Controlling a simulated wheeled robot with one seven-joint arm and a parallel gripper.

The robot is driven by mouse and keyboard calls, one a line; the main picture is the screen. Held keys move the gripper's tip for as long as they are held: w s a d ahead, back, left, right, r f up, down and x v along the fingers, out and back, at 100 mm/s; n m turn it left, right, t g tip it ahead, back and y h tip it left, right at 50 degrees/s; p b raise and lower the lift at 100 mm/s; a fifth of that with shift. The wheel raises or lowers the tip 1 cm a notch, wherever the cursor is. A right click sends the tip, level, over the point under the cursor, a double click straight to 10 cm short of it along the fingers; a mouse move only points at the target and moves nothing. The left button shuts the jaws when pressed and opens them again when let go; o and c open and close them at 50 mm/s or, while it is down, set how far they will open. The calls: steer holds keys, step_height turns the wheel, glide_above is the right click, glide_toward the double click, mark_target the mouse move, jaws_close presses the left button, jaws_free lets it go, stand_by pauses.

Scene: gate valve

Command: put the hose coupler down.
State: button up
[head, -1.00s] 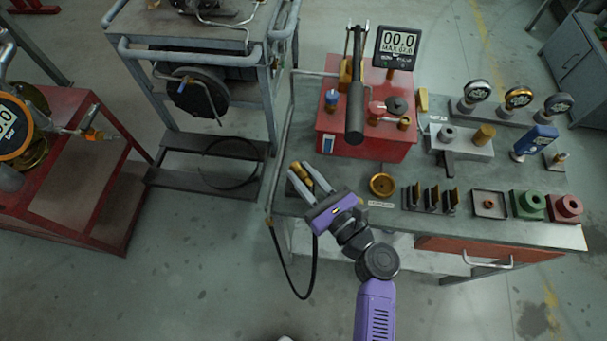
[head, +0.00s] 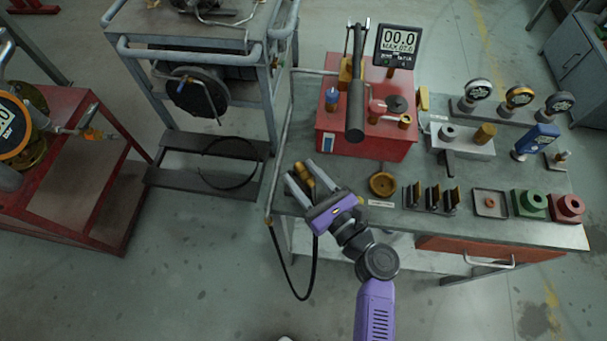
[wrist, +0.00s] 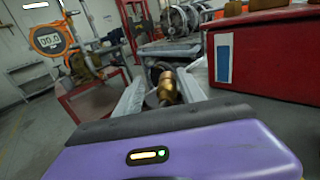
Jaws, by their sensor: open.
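The hose coupler (head: 309,180) is a brass piece lying between my gripper's fingers, over the left end of the bench top. The wrist view also shows it (wrist: 168,88) between the two grey fingers, with a darker part at its far end. My gripper (head: 300,172) has a purple body and is open, with a finger on each side of the coupler. In the wrist view a gap shows on the left of the coupler; I cannot tell whether the right finger touches it. The coupler's underside is hidden, so its contact with the bench is unclear.
A red box (head: 365,150) with a lever pump stands just behind my gripper. A brass dish (head: 382,185) and upright dark holders (head: 432,198) are to the right. A black hose (head: 292,285) hangs at the bench's left front. A grey cart (head: 205,150) stands left.

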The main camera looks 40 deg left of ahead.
steer(key=v, duration=1.2)
steer(key=shift+r, duration=0.4)
steer(key=shift+s, duration=0.1)
steer(key=s+d+f+n+t+h, duration=0.35)
steer(key=s+d+f+h, duration=0.3)
steer(key=d+f, duration=0.35)
steer(key=s+d+r+n+t+h, duration=0.1)
steer(key=s+d+n+t+h, duration=0.4)
steer(key=d, duration=0.7)
steer(key=s+d+r+n+h, duration=0.2)
steer(key=d+r+n, duration=0.1)
steer(key=r, duration=0.4)
steer(key=s+d+r+n+t+h, duration=0.1)
steer(key=s+d+r+n+h, duration=0.1)
steer(key=r+n, duration=0.3)
steer(key=s+d+r+n+t+h, duration=0.1)
steer(key=s+d+r+n, duration=0.3)
steer(key=r, duration=0.4)
steer(key=shift+s+r+h, duration=0.15)
steer(key=shift+r+h, duration=0.15)
steer(key=shift+h, duration=0.25)
